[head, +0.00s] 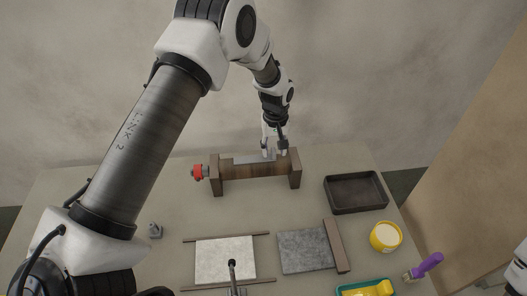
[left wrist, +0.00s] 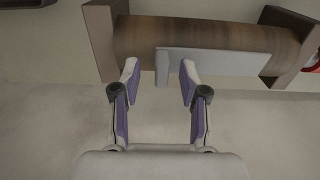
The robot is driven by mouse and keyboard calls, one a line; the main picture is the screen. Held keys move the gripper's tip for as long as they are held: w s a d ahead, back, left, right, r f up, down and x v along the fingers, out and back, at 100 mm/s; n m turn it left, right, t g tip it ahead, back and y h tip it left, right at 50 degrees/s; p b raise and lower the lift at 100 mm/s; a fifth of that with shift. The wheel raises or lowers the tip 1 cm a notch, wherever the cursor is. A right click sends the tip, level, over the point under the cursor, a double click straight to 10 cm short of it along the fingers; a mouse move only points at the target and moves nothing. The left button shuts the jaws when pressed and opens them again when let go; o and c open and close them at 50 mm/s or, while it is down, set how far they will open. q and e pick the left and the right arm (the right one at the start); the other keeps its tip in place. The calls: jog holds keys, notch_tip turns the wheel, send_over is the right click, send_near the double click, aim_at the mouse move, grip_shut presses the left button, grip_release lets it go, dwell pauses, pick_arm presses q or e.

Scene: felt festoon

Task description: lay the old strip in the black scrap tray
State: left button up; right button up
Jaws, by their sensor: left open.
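The old strip, a flat pale grey piece (head: 245,160), lies along the upper side of a brown wooden roller (head: 255,171) held between two end blocks. It also shows in the left wrist view (left wrist: 225,64). My left gripper (head: 275,153) is open at the strip's end away from the red knob. In the left wrist view its fingertips (left wrist: 159,72) stand around that end, one beyond it and one overlapping the strip; contact cannot be told. The black scrap tray (head: 328,202) stands empty right of the roller. My right gripper is not in view.
A red knob (head: 199,172) sits at the roller's left end. In front lie a pale felt sheet (head: 225,248) between bars and a grey felt piece (head: 303,250) beside a brown bar (head: 336,245).

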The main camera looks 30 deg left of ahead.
pick_arm(q)
jog(key=shift+w+f, duration=0.1)
jog(key=shift+w, duration=0.05)
jog(key=shift+s+r, duration=0.35)
jog(key=shift+s, duration=0.1)
grip_shut()
jog(key=shift+w+f, duration=0.15)
jog(key=shift+w, duration=0.05)
